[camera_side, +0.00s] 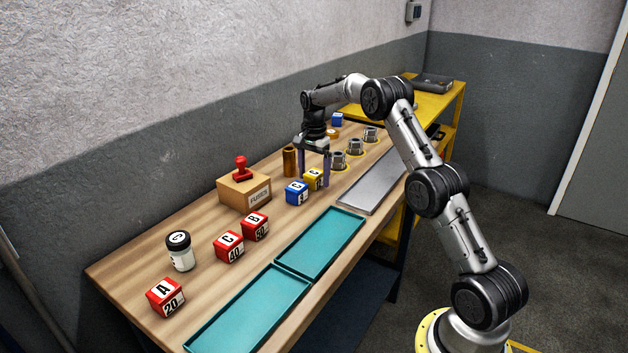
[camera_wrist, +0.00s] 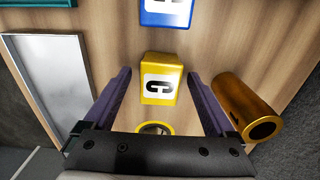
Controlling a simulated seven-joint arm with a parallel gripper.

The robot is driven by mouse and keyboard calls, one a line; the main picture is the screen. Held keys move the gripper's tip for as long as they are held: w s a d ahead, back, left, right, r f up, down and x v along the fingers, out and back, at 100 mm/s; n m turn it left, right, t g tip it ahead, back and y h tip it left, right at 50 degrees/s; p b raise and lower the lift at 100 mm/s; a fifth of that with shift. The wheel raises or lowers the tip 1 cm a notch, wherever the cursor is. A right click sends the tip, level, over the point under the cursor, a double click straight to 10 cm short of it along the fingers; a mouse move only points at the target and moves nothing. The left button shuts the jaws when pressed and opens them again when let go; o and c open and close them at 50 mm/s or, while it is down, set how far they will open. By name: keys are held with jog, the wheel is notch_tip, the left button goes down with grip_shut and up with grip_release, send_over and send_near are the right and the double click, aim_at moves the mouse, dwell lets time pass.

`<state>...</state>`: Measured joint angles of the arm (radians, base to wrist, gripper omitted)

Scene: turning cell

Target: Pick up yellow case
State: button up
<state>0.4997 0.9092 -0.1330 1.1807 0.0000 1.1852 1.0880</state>
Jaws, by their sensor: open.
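The yellow case (camera_side: 312,179) stands on the wooden bench, just behind a blue case (camera_side: 296,193) in the side view. In the wrist view the yellow case (camera_wrist: 160,78) has a white label with a dark C. My gripper (camera_side: 313,180) points down over the bench with its fingers on either side of the yellow case. In the wrist view the two purple fingers (camera_wrist: 158,80) are apart, with the yellow case between them and gaps on both sides. The gripper is open and holds nothing.
A brown cylinder (camera_side: 290,161) stands close beside a finger; it also shows in the wrist view (camera_wrist: 236,103). The blue case (camera_wrist: 167,12) lies beyond the yellow one. A grey tray (camera_side: 372,188), teal trays (camera_side: 320,243), a cardboard box (camera_side: 244,190) and red cases (camera_side: 229,246) are also on the bench.

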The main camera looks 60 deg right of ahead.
jog(key=shift+f, duration=0.4)
jog(key=shift+c, duration=0.2)
grip_shut()
jog(key=shift+r, duration=0.1)
